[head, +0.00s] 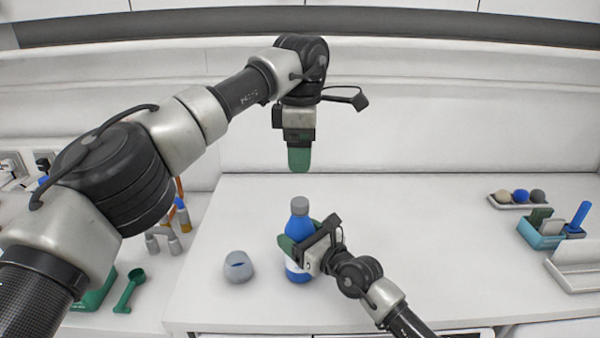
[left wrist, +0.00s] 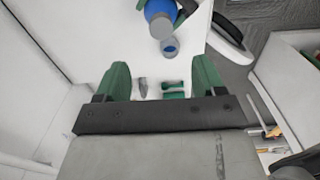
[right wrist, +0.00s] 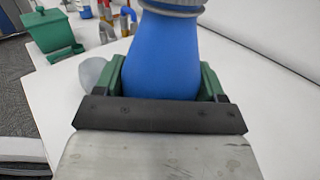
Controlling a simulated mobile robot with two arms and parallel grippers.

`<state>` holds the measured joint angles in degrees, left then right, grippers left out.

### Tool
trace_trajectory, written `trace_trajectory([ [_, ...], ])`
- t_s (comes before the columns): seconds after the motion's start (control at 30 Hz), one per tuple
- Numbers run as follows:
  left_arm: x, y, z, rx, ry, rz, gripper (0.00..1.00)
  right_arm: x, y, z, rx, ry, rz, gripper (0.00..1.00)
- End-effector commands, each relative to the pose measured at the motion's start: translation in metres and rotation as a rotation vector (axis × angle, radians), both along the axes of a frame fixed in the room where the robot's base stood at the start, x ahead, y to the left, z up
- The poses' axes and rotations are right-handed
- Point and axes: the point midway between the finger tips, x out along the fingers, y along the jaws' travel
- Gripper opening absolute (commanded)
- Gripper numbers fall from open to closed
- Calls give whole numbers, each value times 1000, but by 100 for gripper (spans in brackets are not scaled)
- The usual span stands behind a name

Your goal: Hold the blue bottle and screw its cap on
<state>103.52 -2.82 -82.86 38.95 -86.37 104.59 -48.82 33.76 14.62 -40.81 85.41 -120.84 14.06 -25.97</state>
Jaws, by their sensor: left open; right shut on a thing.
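The blue bottle (head: 299,228) stands upright on the white counter, with a grey cap (head: 299,205) on its top. My right gripper (head: 296,248) is shut around the bottle's body from the right. In the right wrist view the bottle (right wrist: 165,60) fills the space between the green fingers (right wrist: 165,85). My left gripper (head: 299,160) is above and behind the bottle, pointing down, apart from the cap. In the left wrist view its fingers (left wrist: 165,82) are spread and empty, with the bottle (left wrist: 158,8) and cap (left wrist: 161,26) beyond them. How tightly the cap sits is not visible.
A grey cup (head: 238,267) stands left of the bottle. A green scoop (head: 130,290) lies at the lower left. At the right are a tray with several balls (head: 517,198), a teal bin (head: 540,236) and a white tray (head: 578,268). The counter behind the bottle is clear.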

Motion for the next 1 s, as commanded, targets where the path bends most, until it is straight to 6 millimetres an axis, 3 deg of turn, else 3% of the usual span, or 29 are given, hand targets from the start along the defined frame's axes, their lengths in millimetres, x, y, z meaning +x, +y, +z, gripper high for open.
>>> trace_trajectory([
  [0.13, 0, 0, 10, 0, 1, 1, 69, 0, 0, 0, 1, 1, 0, 4],
  [0.4, 0, 0, 11, 0, 1, 0, 69, 0, 0, 0, 1, 1, 0, 4],
  [0.43, 0, 0, 11, 0, 1, 0, 69, 0, 0, 0, 1, 1, 0, 73],
  [0.5, 0, 0, 10, 0, 1, 0, 69, 0, 0, 0, 1, 1, 0, 84],
  [0.6, 0, 0, 10, 0, 1, 0, 69, 0, 0, 0, 1, 1, 0, 99],
  [1.0, 0, 0, 9, 0, 1, 0, 69, -9, -9, -1, 2, 2, 0, 100],
])
